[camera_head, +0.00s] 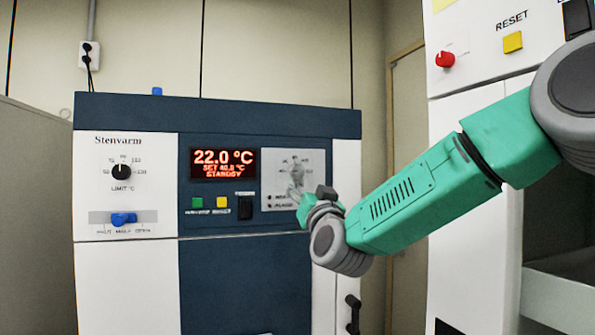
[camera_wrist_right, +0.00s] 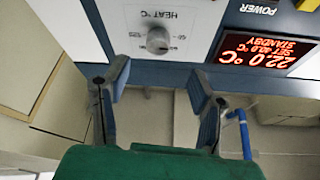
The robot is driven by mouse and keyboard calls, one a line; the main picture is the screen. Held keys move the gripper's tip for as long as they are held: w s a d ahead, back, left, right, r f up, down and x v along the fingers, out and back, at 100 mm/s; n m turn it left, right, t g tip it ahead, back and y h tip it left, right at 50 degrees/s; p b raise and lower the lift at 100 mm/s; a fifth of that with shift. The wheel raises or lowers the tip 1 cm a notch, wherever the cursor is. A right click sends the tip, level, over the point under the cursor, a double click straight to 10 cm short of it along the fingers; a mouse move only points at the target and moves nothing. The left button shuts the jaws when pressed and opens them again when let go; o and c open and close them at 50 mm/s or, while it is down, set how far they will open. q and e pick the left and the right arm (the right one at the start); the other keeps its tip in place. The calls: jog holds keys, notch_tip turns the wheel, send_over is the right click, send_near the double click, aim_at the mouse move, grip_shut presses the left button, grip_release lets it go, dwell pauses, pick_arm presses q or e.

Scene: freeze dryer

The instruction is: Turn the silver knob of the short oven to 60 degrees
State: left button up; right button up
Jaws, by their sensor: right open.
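The short oven (camera_head: 265,118) is a white and dark blue cabinet; its red display (camera_head: 223,163) reads 22.0 °C, SET 40.0 °C, STANDBY. Its silver knob (camera_head: 296,172) sits on a light grey panel right of the display. In the wrist view, turned upside down, the silver knob (camera_wrist_right: 158,40) shows clearly on the HEAT °C panel. My right gripper (camera_head: 307,205) is in front of the panel's lower right. In the wrist view, the right gripper (camera_wrist_right: 160,78) is open, its fingers apart and empty, with the knob beyond the gap between them. My left gripper is not in view.
A black LIMIT knob (camera_head: 122,171) and a blue switch (camera_head: 123,219) are on the oven's left. Green, yellow and black buttons (camera_head: 245,208) lie under the display. A taller white machine (camera_head: 470,75) with a red knob stands at the right.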

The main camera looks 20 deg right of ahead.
aim_at(297, 173)
jog(key=p+x, duration=0.2)
jog(key=x, duration=0.5)
jog(key=shift+w+d+r, duration=0.15)
jog(key=shift+w+r, duration=0.05)
jog(key=shift+w, duration=0.1)
jog(key=shift+w+d+r, duration=0.1)
jog(key=shift+w+d, duration=0.3)
jog(key=shift+w, duration=0.1)
jog(key=shift+a, duration=0.45)
jog(key=c, duration=1.1)
